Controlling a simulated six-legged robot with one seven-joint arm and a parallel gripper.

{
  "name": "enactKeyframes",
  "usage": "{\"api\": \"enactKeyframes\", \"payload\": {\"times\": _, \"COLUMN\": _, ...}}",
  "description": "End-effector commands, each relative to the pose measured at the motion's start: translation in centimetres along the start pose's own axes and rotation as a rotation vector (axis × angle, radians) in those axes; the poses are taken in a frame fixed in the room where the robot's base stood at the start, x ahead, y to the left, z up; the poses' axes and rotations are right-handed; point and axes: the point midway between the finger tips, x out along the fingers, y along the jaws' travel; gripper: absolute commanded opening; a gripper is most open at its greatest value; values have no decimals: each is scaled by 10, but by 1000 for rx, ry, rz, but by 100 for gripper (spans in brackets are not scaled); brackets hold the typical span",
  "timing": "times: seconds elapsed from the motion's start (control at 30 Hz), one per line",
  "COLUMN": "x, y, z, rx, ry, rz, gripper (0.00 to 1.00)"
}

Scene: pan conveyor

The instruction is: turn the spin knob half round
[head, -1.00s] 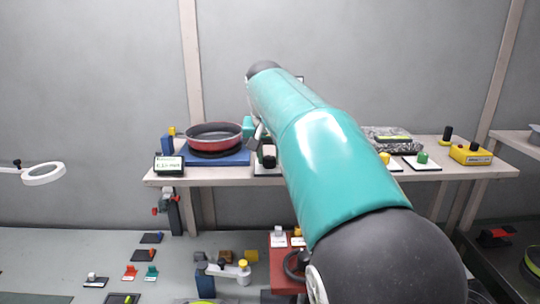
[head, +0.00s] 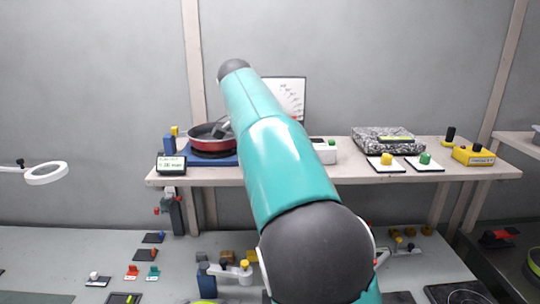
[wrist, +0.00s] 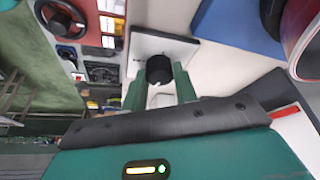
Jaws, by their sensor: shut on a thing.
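In the wrist view a black round knob (wrist: 159,69) stands on a white square plate (wrist: 150,43). The two green fingers of my gripper (wrist: 160,80) are on either side of the knob, shut on it. A small pale piece shows between the fingers, below the knob. In the head view my arm hides the gripper and the knob.
A dark red pan (head: 208,143) sits on a blue stand (head: 225,158) on the shelf, close to the knob's plate. A small display (head: 171,164) stands left of it. A white box (head: 324,154), a speckled slab (head: 385,140) and yellow and green knobs lie right of my arm.

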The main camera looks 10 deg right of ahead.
Motion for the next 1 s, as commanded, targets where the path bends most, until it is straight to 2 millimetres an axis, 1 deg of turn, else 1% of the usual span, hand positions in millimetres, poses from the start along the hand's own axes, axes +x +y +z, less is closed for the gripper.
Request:
{"api": "enactKeyframes", "payload": {"times": 0.3, "x": 2, "y": -3, "z": -1, "rx": 276, "ry": 1, "rz": 116, "gripper": 6}}
{"api": "enactKeyframes", "payload": {"times": 0.6, "x": 2, "y": -4, "z": -1, "rx": 498, "ry": 1, "rz": 207, "gripper": 6}}
{"api": "enactKeyframes", "payload": {"times": 0.8, "x": 2, "y": -4, "z": -1, "rx": 590, "ry": 1, "rz": 246, "gripper": 6}}
{"api": "enactKeyframes", "payload": {"times": 1.0, "x": 1, "y": -4, "z": -2, "rx": 637, "ry": -1, "rz": 265, "gripper": 6}}
